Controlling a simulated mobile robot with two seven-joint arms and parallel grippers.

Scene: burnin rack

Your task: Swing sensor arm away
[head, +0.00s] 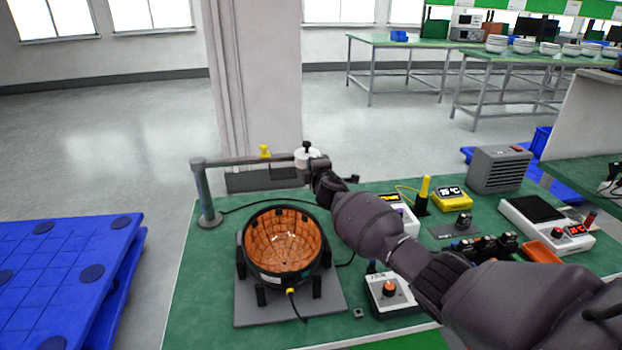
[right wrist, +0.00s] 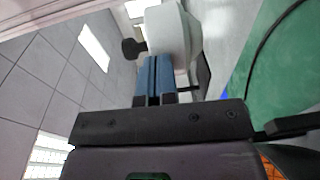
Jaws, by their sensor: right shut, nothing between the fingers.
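The sensor arm (head: 250,161) is a grey horizontal bar on an upright post (head: 207,200) at the table's far left corner. Its white round head (head: 302,160), with a black knob on top, is at the bar's right end, behind and to the right of the round pot. In the right wrist view the white head (right wrist: 172,32) is just beyond my blue fingertips. My right gripper (right wrist: 155,62) is shut and empty, close against or beside the head; contact is unclear. In the head view my right gripper (head: 318,165) partly hides that end. My left gripper is out of view.
A dark round pot (head: 283,245) with a copper-coloured inside stands on a grey plate (head: 250,312), its top uncovered. A control box (head: 392,295) with an orange knob, a yellow display (head: 453,199) and a grey heater-like box (head: 498,169) stand right. A pillar rises behind the table.

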